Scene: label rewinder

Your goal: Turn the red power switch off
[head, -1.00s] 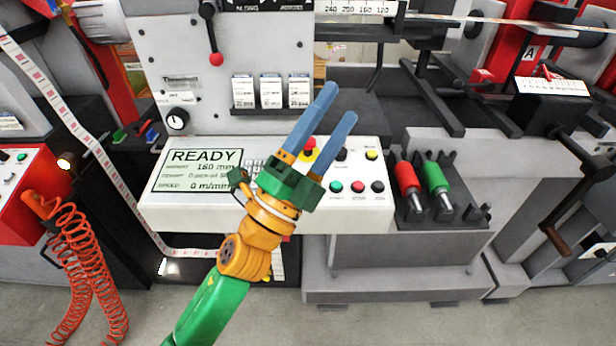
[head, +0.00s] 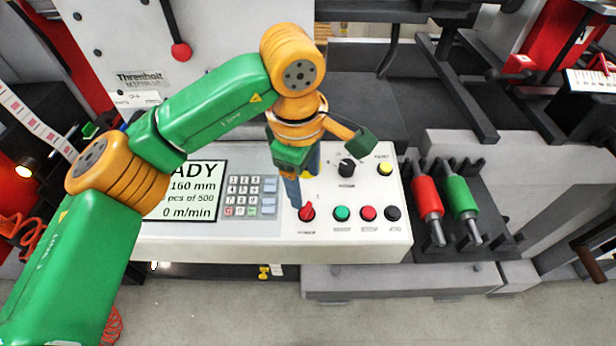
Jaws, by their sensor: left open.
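The red power switch (head: 307,213) is a red rotary knob at the left end of the lower row on the white control panel (head: 350,245). Its handle looks roughly upright in the head view. My left gripper (head: 301,204) is over the panel with its blue fingers pointing down, open and empty. Its near fingertip is at the left edge of the knob; I cannot tell whether it touches. The other finger is mostly hidden behind the gripper body and near finger. My right gripper is not in view.
Green (head: 342,213), red (head: 368,213) and black (head: 392,213) buttons sit right of the switch. A black knob (head: 347,168) and a yellow button (head: 385,168) are above. A keypad (head: 243,196) is to the left.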

